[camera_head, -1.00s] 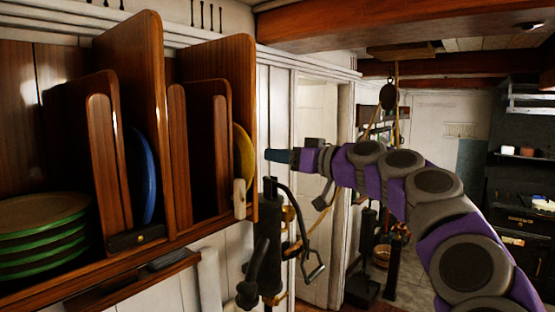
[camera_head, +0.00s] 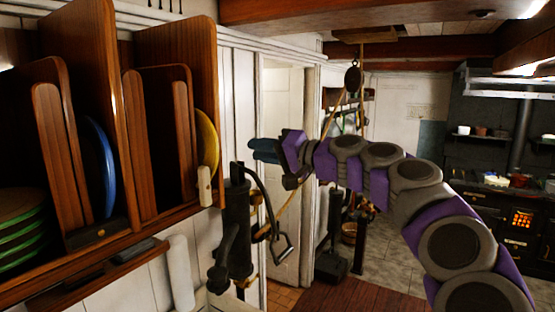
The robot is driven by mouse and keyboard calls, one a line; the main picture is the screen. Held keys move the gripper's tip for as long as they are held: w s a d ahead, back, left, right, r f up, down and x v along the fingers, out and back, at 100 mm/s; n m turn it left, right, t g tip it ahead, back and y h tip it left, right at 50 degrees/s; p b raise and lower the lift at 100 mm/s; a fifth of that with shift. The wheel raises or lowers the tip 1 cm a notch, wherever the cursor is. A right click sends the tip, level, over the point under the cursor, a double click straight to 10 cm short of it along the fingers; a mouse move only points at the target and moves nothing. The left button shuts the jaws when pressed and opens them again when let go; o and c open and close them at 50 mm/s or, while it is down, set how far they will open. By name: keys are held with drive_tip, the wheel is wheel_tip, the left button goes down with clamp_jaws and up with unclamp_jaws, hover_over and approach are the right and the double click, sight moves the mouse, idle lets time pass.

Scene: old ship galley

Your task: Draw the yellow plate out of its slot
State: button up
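The yellow plate (camera_head: 207,143) stands on edge in a slot of the wooden rack, at the rack's right end.
A blue plate (camera_head: 101,167) stands in a slot further left, and green-rimmed plates (camera_head: 20,235) lie stacked at the far left. A dark pump-like fixture (camera_head: 238,230) with a curved handle is below my gripper. A stove (camera_head: 515,215) stands at right.

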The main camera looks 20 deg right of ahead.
drive_tip(key=d+m, duration=0.1)
drive_tip(key=m, duration=0.4)
drive_tip(key=m+p, duration=0.5)
drive_tip(key=m, duration=1.6)
approach(215, 156)
drive_tip(key=x, duration=0.9)
drive_tip(key=shift+w+f, duration=0.15)
drive_tip(key=shift+w, duration=0.35)
drive_tip(key=shift+c, duration=0.2)
drive_tip(key=shift+d, duration=0.1)
clamp_jaws()
